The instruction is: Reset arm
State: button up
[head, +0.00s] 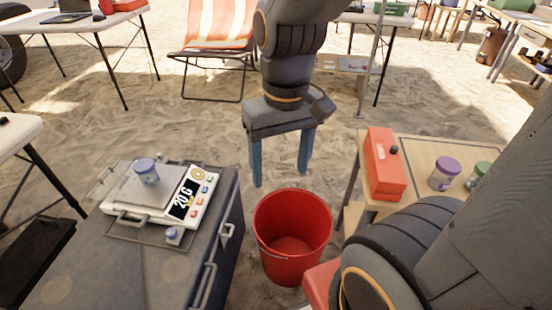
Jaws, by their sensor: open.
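My gripper (281,165) hangs in the middle of the head view with its two blue fingers pointing down and apart. It is open, with nothing between the fingers. It is above and behind a red bucket (293,222) on the sand, and no contact with it shows. My arm comes down from the top of the picture, and another part of it fills the lower right.
A white scale (183,198) reading about 20 g stands on a dark case (90,262) at left, bearing a small jar (146,171). At right, a wooden table (418,152) holds a red box (385,164), a purple-lidded jar (444,174) and a green-lidded jar (477,176). Open sand lies behind my gripper.

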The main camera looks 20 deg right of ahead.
notch_tip(320, 180, up, 6)
jog(key=s+d+p, duration=0.1)
jog(key=d+p, duration=0.2)
jog(key=p, duration=0.8)
jog(key=shift+m+p, duration=0.3)
jog(key=shift+p, duration=0.1)
